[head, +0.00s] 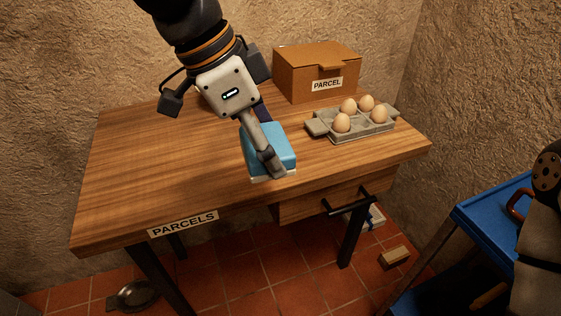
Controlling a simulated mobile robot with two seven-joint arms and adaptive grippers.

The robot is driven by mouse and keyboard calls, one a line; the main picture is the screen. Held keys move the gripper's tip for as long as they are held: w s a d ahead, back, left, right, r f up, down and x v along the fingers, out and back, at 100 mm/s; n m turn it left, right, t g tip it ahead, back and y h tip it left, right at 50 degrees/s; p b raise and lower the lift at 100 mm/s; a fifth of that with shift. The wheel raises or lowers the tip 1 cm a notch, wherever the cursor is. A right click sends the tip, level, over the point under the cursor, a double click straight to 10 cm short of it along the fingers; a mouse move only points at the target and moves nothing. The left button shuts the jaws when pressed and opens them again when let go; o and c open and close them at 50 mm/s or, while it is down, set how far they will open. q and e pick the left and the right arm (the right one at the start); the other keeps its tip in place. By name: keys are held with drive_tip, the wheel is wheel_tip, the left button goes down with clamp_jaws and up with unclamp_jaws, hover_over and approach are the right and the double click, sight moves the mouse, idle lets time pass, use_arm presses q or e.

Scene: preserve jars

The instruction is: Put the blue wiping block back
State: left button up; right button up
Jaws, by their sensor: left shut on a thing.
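The blue wiping block (284,142) has a pale underside and is over the front part of the wooden table. My left gripper (267,152) reaches down from the top and is shut on the block, with one finger across its near side. The far finger is mostly hidden by the block and hand. I cannot tell whether the block's underside touches the tabletop. My right arm shows only in part at the right edge, and its gripper is not visible.
The wooden table (135,165) is clear on its left, with a "PARCELS" label on the front edge. A cardboard parcel box (295,80) stands behind, beside an egg carton (365,133) with several eggs. The drawer (305,204) is below; a blue trolley (480,215) stands right.

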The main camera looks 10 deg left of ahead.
use_arm(q)
drive_tip(key=shift+a, duration=0.2)
use_arm(e)
drive_tip(key=shift+a, duration=0.15)
use_arm(q)
drive_tip(key=w+a+f+b, duration=0.1)
drive_tip(key=w+f, duration=0.2)
drive_tip(key=w, duration=0.1)
drive_tip(key=w+a+f+b, duration=0.1)
drive_tip(key=w+f, duration=0.2)
drive_tip(key=w, duration=0.1)
drive_tip(key=w+a+f+b, duration=0.1)
drive_tip(key=w+f, duration=0.2)
drive_tip(key=w, duration=0.1)
drive_tip(key=shift+w+a+f, duration=0.25)
drive_tip(key=shift+w, duration=0.15)
drive_tip(key=f, duration=0.3)
drive_tip(key=shift+w+a, duration=0.15)
drive_tip(key=shift+w, duration=0.25)
use_arm(e)
drive_tip(key=s+f+g, duration=0.1)
drive_tip(key=s+f, duration=0.3)
drive_tip(key=shift+s+f+g, duration=0.15)
drive_tip(key=shift+s+g, duration=0.05)
drive_tip(key=shift+g, duration=0.2)
use_arm(q)
drive_tip(key=shift+f, duration=0.1)
drive_tip(key=shift+f, duration=0.15)
drive_tip(key=o, duration=1.2)
